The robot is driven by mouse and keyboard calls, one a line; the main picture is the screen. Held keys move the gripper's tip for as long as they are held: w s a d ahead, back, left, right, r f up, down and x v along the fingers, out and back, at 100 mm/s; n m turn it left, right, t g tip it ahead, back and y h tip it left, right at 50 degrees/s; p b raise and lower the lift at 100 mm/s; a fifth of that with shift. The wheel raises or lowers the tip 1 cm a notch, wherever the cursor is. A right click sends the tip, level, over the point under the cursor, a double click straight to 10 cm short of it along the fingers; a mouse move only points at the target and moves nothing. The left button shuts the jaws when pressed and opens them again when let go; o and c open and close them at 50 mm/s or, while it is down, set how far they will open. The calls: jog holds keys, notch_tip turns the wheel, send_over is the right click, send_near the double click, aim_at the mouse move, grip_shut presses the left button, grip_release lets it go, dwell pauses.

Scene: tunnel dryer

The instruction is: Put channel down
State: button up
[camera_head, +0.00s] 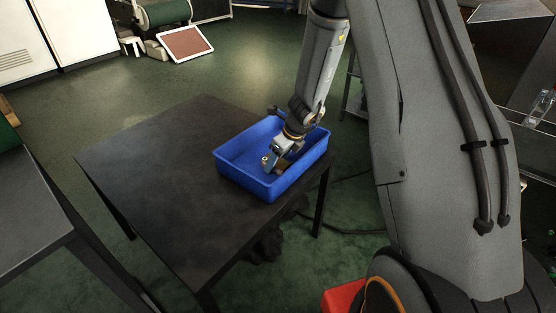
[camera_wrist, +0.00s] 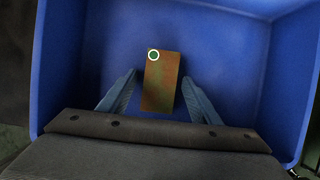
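The channel appears to be a flat, rusty orange-brown rectangular piece (camera_wrist: 161,88) with a pale-rimmed green round spot near its far end. It is inside the blue bin (camera_wrist: 235,12); I cannot tell whether it touches the floor of the bin. In the wrist view, the two fingers of my gripper (camera_wrist: 160,75) stand on either side of the piece, with a narrow gap on each side. The gripper looks open. In the head view, my gripper reaches down into the blue bin (camera_head: 236,177) and partly hides the piece.
The bin stands at the right corner of a dark table (camera_head: 165,165); the table's left part is bare. The bin walls surround my gripper closely. Another grey surface (camera_head: 30,215) is at the left edge. Green floor is open behind the table.

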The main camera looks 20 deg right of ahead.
jog(key=p+v, duration=0.3)
jog(key=v, duration=0.9)
jog(key=s+d+r+n+g+h, duration=0.1)
jog(key=s+r+n, duration=0.2)
jog(key=s+n, duration=0.5)
jog(key=s+d+r+n+g, duration=0.1)
jog(key=s+r+n, duration=0.3)
jog(key=s+n, duration=0.5)
jog(key=s+d+r+n+g+h, duration=0.1)
jog(key=s+d+r+n, duration=0.1)
jog(key=s+n, duration=0.7)
jog(key=shift+s+r+g+h, duration=0.3)
jog(key=shift+s+r, duration=0.55)
jog(key=shift+s, duration=0.1)
jog(key=a+r+n+p, duration=0.2)
jog(key=a+r+p, duration=0.2)
jog(key=a+p, duration=0.2)
jog(key=shift+a+n+p, duration=0.4)
jog(key=shift+a, duration=0.15)
